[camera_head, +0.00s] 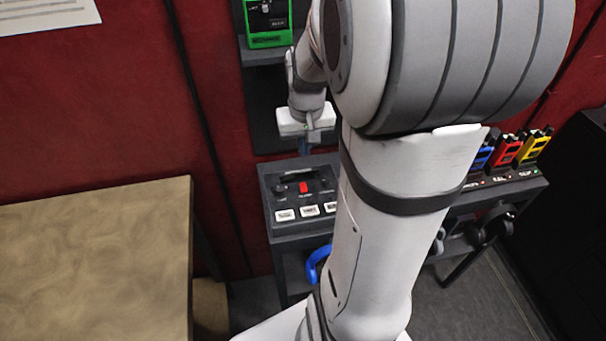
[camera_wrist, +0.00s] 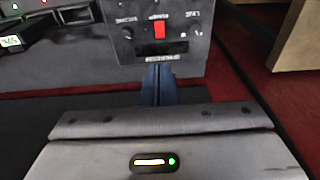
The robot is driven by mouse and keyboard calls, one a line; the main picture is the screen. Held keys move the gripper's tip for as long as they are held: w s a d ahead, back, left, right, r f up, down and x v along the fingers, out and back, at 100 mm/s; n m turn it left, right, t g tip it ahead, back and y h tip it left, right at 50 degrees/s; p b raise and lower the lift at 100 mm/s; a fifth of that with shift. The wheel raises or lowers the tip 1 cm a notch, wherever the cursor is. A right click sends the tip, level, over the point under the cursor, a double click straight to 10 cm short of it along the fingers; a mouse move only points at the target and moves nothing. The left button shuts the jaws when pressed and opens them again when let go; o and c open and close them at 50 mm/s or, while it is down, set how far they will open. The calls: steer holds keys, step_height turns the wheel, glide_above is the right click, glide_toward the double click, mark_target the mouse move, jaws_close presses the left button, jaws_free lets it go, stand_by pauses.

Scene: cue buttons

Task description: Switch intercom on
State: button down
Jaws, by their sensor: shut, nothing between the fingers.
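A dark control panel (camera_head: 292,200) stands at the centre of the head view, with a small red switch (camera_head: 304,187), a dark knob (camera_head: 280,188) and a row of white labelled buttons (camera_head: 285,215). In the wrist view a dark panel with a red switch (camera_wrist: 159,31) between two knobs (camera_wrist: 127,32) appears upside down. Its labels are too small to read, so I cannot tell which control is the intercom. My gripper (camera_wrist: 158,72) is shut and empty, its fingertips in front of that panel's near edge. In the head view the gripper (camera_head: 305,147) is just behind the panel; contact is unclear.
A green-framed device (camera_head: 267,22) is on the wall above. Blue, red (camera_head: 506,150) and yellow units stand on a shelf at right. A tan table (camera_head: 95,260) is at left. My arm hides much of the console's right side. A blue handle (camera_head: 317,263) hangs below.

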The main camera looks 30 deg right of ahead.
mark_target(303, 183)
steer(key=f, duration=0.4)
steer(key=w+f+p, duration=0.1)
steer(key=f, duration=0.7)
steer(key=shift+w+d+f+p, duration=0.2)
steer(key=shift+w+f+p, duration=0.05)
steer(key=shift+p, duration=0.05)
steer(key=shift+d, duration=0.1)
